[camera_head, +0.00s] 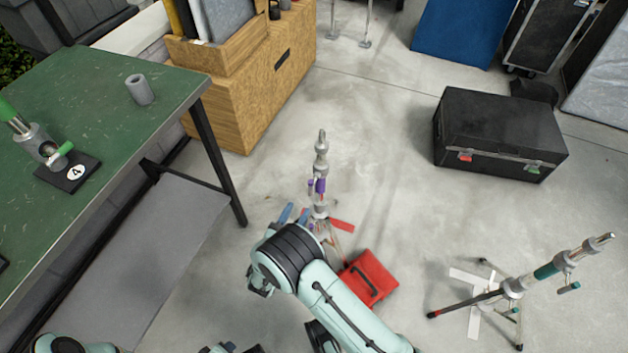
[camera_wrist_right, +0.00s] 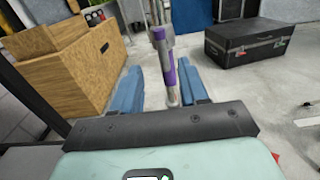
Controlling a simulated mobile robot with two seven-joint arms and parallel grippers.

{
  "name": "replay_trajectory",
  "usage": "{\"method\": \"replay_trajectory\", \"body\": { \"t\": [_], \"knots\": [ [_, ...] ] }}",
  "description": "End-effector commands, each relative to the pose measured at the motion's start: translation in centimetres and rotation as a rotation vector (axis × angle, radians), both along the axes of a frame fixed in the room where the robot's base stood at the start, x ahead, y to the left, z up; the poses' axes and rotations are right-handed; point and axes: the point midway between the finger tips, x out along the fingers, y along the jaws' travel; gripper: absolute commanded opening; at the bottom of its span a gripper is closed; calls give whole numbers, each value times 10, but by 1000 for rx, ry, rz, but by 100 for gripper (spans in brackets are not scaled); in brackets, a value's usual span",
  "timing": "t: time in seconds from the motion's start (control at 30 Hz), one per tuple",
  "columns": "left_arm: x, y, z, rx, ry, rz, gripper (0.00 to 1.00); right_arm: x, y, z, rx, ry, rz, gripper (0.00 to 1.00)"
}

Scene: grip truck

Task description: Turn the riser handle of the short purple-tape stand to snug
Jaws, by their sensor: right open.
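The short purple-tape stand (camera_head: 321,160) stands upright on the floor in the middle of the head view. Its purple band (camera_head: 320,186) also shows in the right wrist view (camera_wrist_right: 170,75). A small riser handle (camera_head: 311,185) sticks out on the band's left side; its exact turn is too small to tell. My right gripper (camera_head: 294,213) is open, its blue fingers low by the stand. In the wrist view the fingers (camera_wrist_right: 160,86) lie on either side of the post, apart from it. The stand's base is partly hidden by my right arm. My left gripper cannot be made out clearly at the bottom edge.
A red bag (camera_head: 370,278) lies by the stand's base. A green-banded stand (camera_head: 545,272) stands at right. A black case (camera_head: 500,135) is behind it. A green-topped table (camera_head: 110,120) and wooden crate (camera_head: 255,95) bound the left. Open floor lies between stand and case.

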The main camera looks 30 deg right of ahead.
Motion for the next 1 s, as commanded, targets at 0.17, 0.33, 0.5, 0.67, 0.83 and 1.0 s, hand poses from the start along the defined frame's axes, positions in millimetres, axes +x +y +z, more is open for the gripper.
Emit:
{"method": "replay_trajectory", "body": {
  "t": [0.17, 0.33, 0.5, 0.67, 0.83, 1.0],
  "knots": [
    [-4, 3, -10, 4, 16, 5, 51, 21, -27, -1, 3, 0, -8, 44],
    [-18, 5, -24, 1, 65, 7, 51, 45, -55, -2, 2, 1, -9, 44],
    [-31, 7, -35, -2, 109, 8, 51, 65, -78, -2, 2, 3, -8, 44],
    [-40, 8, -42, -3, 137, 10, 51, 77, -90, -2, 4, 4, -7, 44],
    [-43, 9, -44, -4, 148, 11, 51, 81, -94, 0, 3, 4, -5, 44],
    [-43, 9, -44, -4, 148, 11, 51, 81, -95, 0, 3, 4, -5, 44]
  ]
}}
